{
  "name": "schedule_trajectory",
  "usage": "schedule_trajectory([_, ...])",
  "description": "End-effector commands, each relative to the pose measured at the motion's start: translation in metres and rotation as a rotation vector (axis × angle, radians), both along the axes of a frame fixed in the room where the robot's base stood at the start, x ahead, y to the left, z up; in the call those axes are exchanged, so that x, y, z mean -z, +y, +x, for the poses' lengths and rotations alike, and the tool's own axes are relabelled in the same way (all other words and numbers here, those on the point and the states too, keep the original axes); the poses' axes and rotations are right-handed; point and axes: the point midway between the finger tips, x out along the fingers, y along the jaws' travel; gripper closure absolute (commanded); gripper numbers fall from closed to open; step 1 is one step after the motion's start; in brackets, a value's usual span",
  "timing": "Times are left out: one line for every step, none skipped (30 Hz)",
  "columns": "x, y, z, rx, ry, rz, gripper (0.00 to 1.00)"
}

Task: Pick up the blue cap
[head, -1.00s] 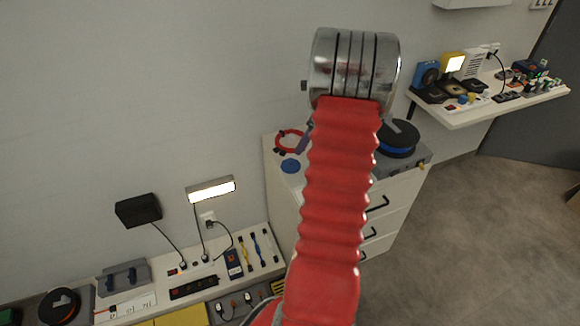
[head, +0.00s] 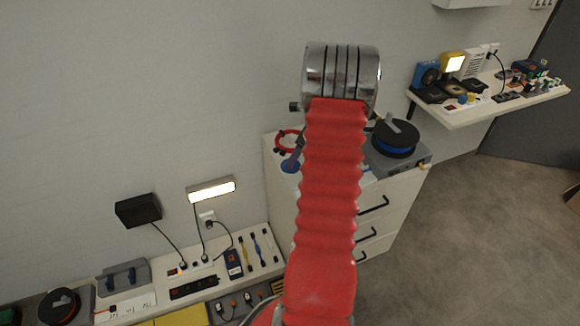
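The blue cap (head: 290,166) is a small rounded blue piece on the left part of the white drawer cabinet's top (head: 270,150), just left of my red sleeved arm. A slim bluish part shows between the cap and my arm, rising above the cap. It may belong to my gripper, but I cannot tell, nor whether it touches the cap. The rest of my gripper is hidden behind my arm, so its opening does not show.
A red cable coil (head: 287,141) lies behind the cap. A black and blue spool (head: 396,140) sits on a grey case at the cabinet's right. A wall shelf (head: 470,114) is at right.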

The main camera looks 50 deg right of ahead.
Motion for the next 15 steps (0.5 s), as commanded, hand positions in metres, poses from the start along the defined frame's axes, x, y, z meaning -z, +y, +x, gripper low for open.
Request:
schedule_trajectory([0.0,0.0,0.0,0.0,0.0,0.0,0.2])
schedule_trajectory([0.0,0.0,0.0,0.0,0.0,0.0,0.2])
schedule_trajectory([0.0,0.0,0.0,0.0,0.0,0.0,0.2])
schedule_trajectory([0.001,0.0,0.0,0.0,0.0,0.0,0.2])
schedule_trajectory([0.002,0.0,0.001,0.0,0.0,0.001,0.2])
schedule_trajectory([0.005,0.001,0.001,0.0,0.001,0.002,0.2])
schedule_trajectory([0.007,0.001,0.002,0.0,0.001,0.002,0.2])
schedule_trajectory([0.01,0.001,0.003,0.0,0.001,0.003,0.2])
schedule_trajectory([0.015,0.002,0.004,0.0,0.001,0.003,0.2])
schedule_trajectory([0.018,0.002,0.005,0.0,0.001,0.002,0.2])
schedule_trajectory([0.022,0.002,0.007,0.001,0.001,0.003,0.2])
schedule_trajectory([0.028,0.003,0.008,0.001,0.001,0.003,0.2])
schedule_trajectory([0.032,0.003,0.009,0.0,0.002,0.004,0.2])
schedule_trajectory([0.035,0.003,0.011,0.001,0.002,0.003,0.2])
schedule_trajectory([0.039,0.004,0.013,0.001,0.001,0.001,0.2])
